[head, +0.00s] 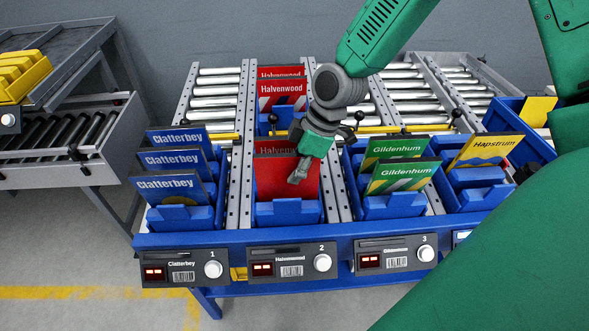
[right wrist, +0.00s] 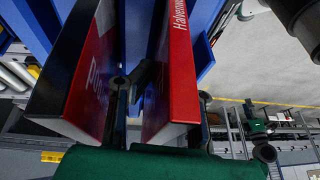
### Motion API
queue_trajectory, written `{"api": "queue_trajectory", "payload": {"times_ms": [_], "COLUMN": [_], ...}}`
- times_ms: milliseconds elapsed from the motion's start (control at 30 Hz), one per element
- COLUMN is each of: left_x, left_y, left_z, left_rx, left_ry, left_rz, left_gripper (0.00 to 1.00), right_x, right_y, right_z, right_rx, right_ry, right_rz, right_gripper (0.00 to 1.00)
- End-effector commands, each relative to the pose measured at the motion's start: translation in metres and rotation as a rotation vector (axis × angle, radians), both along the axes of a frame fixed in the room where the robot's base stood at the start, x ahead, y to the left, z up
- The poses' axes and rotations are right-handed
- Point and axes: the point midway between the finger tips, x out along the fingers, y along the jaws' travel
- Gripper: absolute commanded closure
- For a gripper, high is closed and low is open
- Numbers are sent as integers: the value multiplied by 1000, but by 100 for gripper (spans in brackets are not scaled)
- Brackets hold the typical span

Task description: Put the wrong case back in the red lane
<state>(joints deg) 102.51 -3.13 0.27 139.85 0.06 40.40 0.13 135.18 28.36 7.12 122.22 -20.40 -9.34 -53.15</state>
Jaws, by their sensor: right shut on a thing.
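The red case marked Halvenwood (head: 270,178) stands in the front blue bin of the red lane, above the display marked 2. In the right wrist view, this red case (right wrist: 178,75) lies between my fingers. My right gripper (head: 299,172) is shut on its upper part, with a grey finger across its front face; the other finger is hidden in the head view. More red Halvenwood cases (head: 283,90) stand farther back in the same lane. Another red case with a dark side (right wrist: 82,75) shows beside the held one in the right wrist view. My left gripper is not in view.
Blue Clatterbey cases (head: 168,187) stand in the lane to the left. Green Gildenhum cases (head: 402,175) and a yellow Hapstrum case (head: 484,151) stand to the right. The blue front rail (head: 235,238) carries displays.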

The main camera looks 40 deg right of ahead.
Motion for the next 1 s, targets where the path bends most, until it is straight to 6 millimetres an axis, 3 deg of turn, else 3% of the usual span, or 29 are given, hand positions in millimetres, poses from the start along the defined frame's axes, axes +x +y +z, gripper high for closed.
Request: {"api": "queue_trajectory", "payload": {"times_ms": [233, 300, 533, 567, 600, 1000], "left_x": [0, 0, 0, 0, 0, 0], "left_y": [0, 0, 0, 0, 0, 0], "left_z": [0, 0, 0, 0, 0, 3], "left_rx": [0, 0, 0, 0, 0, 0], "left_ry": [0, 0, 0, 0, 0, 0], "left_rz": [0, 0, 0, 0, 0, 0], "left_gripper": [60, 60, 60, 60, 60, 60], "right_x": [0, 0, 0, 0, 0, 0], "right_y": [0, 0, 0, 0, 0, 0], "right_z": [0, 0, 0, 0, 0, 3], "right_rx": [0, 1, 0, 0, 0, 0], "right_ry": [-1, -1, 0, 0, 0, 0], "right_rz": [0, 0, 0, 0, 0, 0], "right_gripper": [100, 67, 63, 60, 46, 46]}}
